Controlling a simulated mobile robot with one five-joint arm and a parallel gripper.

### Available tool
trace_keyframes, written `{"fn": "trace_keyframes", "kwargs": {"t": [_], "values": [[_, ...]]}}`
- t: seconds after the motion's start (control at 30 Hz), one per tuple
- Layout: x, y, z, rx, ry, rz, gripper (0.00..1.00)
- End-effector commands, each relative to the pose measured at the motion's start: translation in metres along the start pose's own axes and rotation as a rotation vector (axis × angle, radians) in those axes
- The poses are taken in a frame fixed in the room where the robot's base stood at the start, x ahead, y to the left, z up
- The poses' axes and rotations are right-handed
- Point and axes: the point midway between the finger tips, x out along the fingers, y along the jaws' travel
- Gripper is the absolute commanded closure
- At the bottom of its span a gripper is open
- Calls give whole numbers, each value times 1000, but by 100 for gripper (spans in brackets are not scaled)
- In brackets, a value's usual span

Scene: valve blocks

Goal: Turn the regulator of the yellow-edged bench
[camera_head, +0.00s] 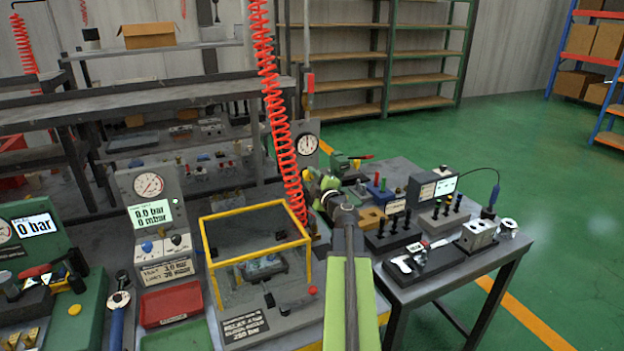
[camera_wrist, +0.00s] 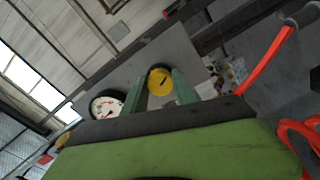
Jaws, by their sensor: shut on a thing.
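The regulator knob (camera_wrist: 160,82) is a round yellow disc with a dark line across it, on a grey panel (camera_wrist: 155,56) in the wrist view. My gripper (camera_wrist: 159,88) has its two green fingers on either side of the knob and is shut on it. A round white gauge (camera_wrist: 107,103) sits beside it on the panel. The clear box with yellow edges (camera_head: 255,254) stands on the bench just left of my arm.
A red coiled hose (camera_head: 272,90) hangs close left of my gripper. A grey table (camera_head: 455,285) with small blocks and instruments stands to the right. A red tray (camera_head: 170,306) and a gauge stand (camera_head: 150,200) are to the left. The green floor at right is clear.

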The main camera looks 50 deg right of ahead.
Motion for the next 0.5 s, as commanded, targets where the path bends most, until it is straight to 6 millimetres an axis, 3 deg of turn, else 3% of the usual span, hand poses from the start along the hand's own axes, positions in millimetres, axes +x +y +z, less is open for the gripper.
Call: {"fn": "trace_keyframes", "kwargs": {"t": [0.5], "values": [[-1,0,0,-328,1,-2,100]]}}
